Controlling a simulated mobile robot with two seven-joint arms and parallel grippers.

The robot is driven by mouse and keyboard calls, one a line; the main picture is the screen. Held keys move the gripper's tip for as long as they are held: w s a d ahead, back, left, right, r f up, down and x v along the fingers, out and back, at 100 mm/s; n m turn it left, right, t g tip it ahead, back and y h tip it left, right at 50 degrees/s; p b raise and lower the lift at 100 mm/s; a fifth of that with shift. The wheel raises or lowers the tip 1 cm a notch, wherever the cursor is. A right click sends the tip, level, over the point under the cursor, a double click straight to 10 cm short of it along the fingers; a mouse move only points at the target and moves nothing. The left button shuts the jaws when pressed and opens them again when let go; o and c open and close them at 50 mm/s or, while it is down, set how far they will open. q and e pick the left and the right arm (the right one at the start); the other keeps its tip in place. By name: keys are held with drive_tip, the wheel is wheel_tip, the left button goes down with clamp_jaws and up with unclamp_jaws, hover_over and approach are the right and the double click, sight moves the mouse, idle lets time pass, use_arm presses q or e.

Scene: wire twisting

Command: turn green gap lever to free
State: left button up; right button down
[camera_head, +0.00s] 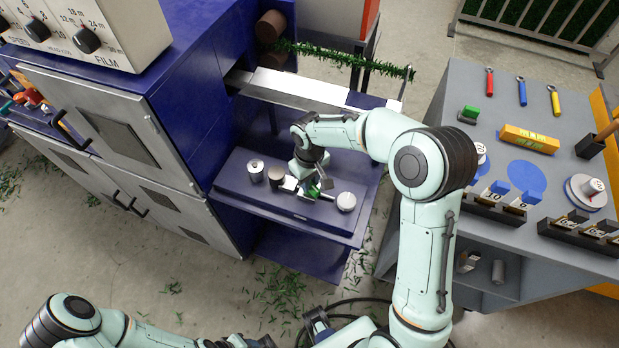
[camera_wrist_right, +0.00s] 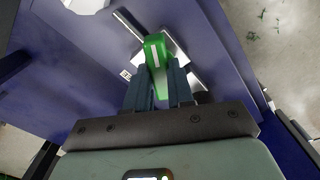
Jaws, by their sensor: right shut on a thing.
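The green gap lever (camera_head: 313,191) sits on the blue machine shelf (camera_head: 235,182), between metal cylinders. It also shows in the right wrist view (camera_wrist_right: 156,52), with a white stripe along its top. My right gripper (camera_wrist_right: 158,85) is shut on the lever, one dark finger on each side. In the head view my right gripper (camera_head: 309,180) reaches down over the shelf and partly hides the lever. The lever's base is partly hidden by the fingers. My left arm is low at the left of the head view, and its gripper fingers cannot be made out clearly.
A green twisted strand (camera_head: 340,56) runs above the shelf. A grey workbench (camera_head: 462,105) with tools stands at the right.

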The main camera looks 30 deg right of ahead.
use_arm(q)
drive_tip(key=shift+w+r+p, duration=0.4)
drive_tip(key=shift+r+p, duration=0.2)
drive_tip(key=shift+r, duration=0.2)
use_arm(e)
drive_tip(key=n, duration=0.6)
drive_tip(key=shift+n, duration=0.3)
drive_tip(key=c, duration=1)
unclamp_jaws()
use_arm(q)
drive_tip(key=shift+w+r+p, duration=0.35)
drive_tip(key=shift+r+p, duration=0.3)
drive_tip(key=shift+r, duration=0.1)
use_arm(e)
wheel_tip(320, 180, up, 14)
drive_tip(key=shift+f, duration=0.25)
